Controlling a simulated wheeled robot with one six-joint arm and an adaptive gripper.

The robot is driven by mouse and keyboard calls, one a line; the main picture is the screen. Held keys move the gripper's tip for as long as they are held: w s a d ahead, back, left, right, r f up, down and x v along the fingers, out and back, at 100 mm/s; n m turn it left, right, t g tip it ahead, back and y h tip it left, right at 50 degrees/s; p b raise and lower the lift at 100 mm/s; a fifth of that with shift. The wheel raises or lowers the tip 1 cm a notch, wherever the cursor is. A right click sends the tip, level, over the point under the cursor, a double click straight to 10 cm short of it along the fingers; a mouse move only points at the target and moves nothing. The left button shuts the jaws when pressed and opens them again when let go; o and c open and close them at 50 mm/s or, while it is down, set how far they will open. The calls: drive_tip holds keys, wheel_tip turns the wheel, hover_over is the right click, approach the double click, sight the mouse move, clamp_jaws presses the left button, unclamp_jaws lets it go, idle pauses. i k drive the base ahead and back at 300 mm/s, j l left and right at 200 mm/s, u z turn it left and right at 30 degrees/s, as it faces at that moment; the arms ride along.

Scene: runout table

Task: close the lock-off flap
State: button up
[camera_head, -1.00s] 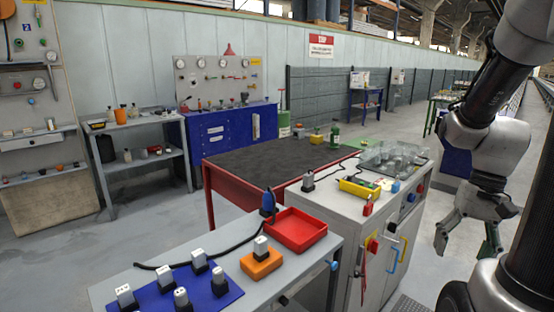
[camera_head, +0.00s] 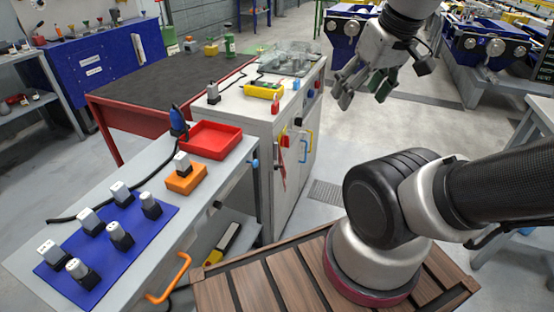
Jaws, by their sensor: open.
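The white cabinet (camera_head: 262,112) stands in the middle of the head view. On its front are a small red part on a yellow plate (camera_head: 284,138), a red hanging piece (camera_head: 281,175), a yellow handle (camera_head: 309,142) and a blue handle (camera_head: 303,152). I cannot make out which of these is the lock-off flap, or whether it is open or closed. My gripper (camera_head: 364,92) hangs to the right of the cabinet, fingers apart and empty, touching nothing.
A grey bench (camera_head: 140,185) at left holds a red tray (camera_head: 211,153), an orange block (camera_head: 186,180) and a blue mat (camera_head: 105,275) with several plugs. A clear-covered box (camera_head: 285,62) sits atop the cabinet. Open floor (camera_head: 385,135) lies right of the cabinet.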

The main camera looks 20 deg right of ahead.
sight(276, 166)
drive_tip(key=k+j+z, duration=0.25)
drive_tip(key=j+z, duration=0.25)
drive_tip(key=k+l+z, duration=0.2)
drive_tip(key=k+z, duration=0.15)
drive_tip(key=k, duration=0.15)
